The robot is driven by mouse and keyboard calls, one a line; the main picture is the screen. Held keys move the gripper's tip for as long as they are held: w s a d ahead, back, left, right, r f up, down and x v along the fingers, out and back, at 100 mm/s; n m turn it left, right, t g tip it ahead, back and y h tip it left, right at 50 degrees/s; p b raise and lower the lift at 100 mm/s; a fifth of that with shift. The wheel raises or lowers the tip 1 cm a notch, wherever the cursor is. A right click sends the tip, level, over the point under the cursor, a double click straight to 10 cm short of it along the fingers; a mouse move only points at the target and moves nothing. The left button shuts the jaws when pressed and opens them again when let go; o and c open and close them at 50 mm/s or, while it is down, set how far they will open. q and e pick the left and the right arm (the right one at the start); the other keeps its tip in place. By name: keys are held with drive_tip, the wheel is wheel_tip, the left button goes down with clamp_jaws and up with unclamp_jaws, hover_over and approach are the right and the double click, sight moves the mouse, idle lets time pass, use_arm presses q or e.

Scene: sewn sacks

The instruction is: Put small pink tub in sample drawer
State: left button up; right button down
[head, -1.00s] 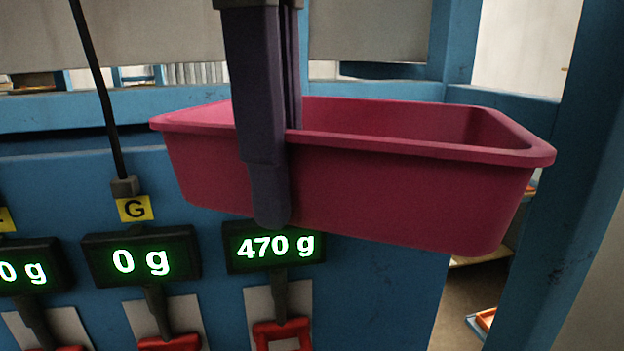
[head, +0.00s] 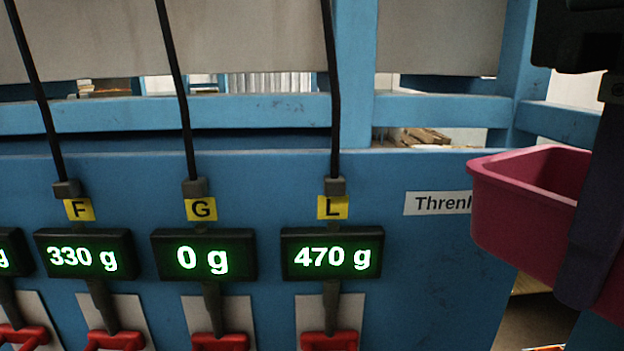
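The pink tub (head: 515,215) is at the right edge of the head view, its right part cut off by the picture edge. It hangs level in the air in front of the blue panel. My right gripper (head: 590,245) is shut on its near wall, with one dark finger down the outside; the other finger is hidden. My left gripper is not in view. I cannot identify a sample drawer in this view.
The blue panel (head: 425,265) carries displays: 330 g (head: 83,256) under F, 0 g (head: 203,258) under G, 470 g (head: 331,254) under L. Red handles (head: 330,340) sit below. Black cords hang above. A partly hidden white label (head: 438,203) begins "Thren".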

drive_tip(key=s+d+m, duration=0.1)
drive_tip(key=d+m, duration=0.1)
drive_tip(key=m, duration=0.1)
drive_tip(key=s+d+f+m, duration=0.1)
drive_tip(key=m, duration=0.1)
drive_tip(key=shift+s+d+g, duration=0.25)
drive_tip(key=shift+s+g, duration=0.05)
drive_tip(key=shift+f, duration=0.1)
